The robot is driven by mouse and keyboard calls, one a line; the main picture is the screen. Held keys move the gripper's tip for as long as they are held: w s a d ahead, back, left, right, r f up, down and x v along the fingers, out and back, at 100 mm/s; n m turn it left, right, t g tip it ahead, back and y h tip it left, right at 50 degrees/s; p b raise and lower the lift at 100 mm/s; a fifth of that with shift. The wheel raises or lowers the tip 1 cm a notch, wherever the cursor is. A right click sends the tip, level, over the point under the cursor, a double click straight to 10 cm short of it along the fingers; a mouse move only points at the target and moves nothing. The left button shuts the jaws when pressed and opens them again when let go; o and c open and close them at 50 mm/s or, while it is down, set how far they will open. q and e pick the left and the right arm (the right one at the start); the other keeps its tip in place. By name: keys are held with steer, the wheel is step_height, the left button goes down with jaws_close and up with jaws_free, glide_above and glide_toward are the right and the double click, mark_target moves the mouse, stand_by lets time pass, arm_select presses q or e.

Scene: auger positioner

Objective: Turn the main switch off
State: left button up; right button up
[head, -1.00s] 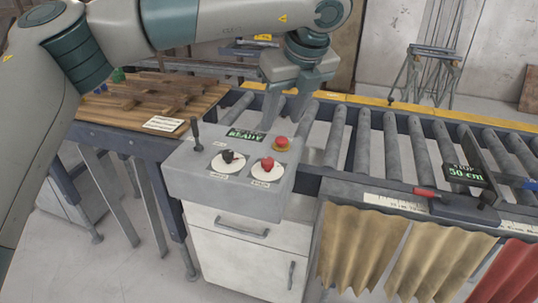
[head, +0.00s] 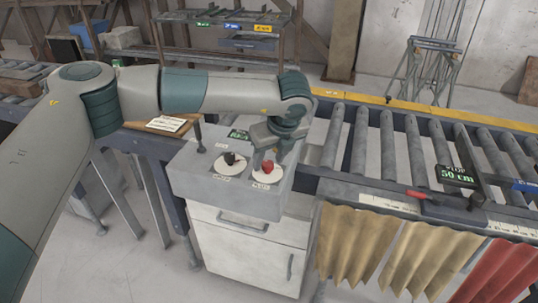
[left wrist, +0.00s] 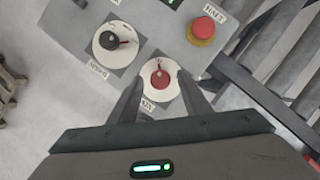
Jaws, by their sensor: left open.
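The grey control box (head: 190,180) carries two rotary knobs on white discs. The red knob (head: 267,166), seemingly the main switch, is on the right; it also shows in the left wrist view (left wrist: 159,80). Its label is too small to read surely. My left gripper (left wrist: 160,90) is open, pointing down over the red knob, with one finger on each side of it. I cannot tell whether the fingers touch it. In the head view the gripper (head: 268,155) hides part of the panel behind the knob.
The black knob (left wrist: 118,41) sits left of the red one. A red mushroom button (left wrist: 205,27) on a yellow base stands close by. A lever (head: 198,135) rises at the box's left edge. The roller conveyor (head: 365,145) lies to the right.

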arm_select(q)
steer(key=shift+w+f, duration=0.1)
steer(key=shift+f, duration=0.3)
steer(key=c, duration=1)
